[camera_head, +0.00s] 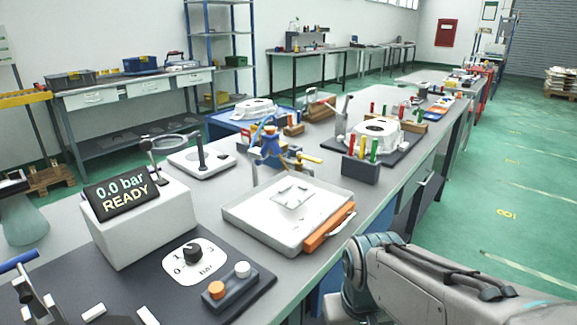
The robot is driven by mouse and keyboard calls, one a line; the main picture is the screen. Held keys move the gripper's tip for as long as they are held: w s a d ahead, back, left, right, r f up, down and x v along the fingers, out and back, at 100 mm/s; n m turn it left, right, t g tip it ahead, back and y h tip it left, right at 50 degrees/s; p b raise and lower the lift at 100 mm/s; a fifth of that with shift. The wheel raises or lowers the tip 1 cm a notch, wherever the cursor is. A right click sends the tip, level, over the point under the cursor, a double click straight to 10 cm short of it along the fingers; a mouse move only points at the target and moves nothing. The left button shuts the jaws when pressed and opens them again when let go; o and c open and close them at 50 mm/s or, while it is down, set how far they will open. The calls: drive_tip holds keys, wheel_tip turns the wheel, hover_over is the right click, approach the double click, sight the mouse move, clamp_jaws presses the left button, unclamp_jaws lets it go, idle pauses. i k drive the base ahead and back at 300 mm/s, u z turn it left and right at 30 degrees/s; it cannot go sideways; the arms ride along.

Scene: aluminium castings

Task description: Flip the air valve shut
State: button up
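A blue fitting with yellow levers (270,148) stands on the bench behind the white tray; it may be the air valve, but its lever position is too small to read. A blue handle on a metal fitting (20,262) shows at the lower left, partly cut off by the frame edge; I cannot tell which of the two is the air valve. A pressure display (124,196) reads "0.0 bar READY" on a white box. My arm enters at the lower right, beside the bench's front edge. My gripper is not in view.
A dark panel holds a dial (193,258) and a block with orange and white buttons (231,287). A white tray (250,225) with an orange-handled tool (328,228) lies in the middle. White castings (378,135) stand farther back.

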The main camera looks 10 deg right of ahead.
sight(299, 154)
drive_tip(key=z, duration=0.05)
drive_tip(key=k, duration=0.55)
drive_tip(key=z, duration=0.6)
drive_tip(key=k, duration=0.6)
drive_tip(key=z, duration=0.85)
drive_tip(key=i, duration=1.5)
drive_tip(key=u, duration=1.05)
drive_tip(key=i, duration=0.65)
drive_tip(key=u, duration=0.8)
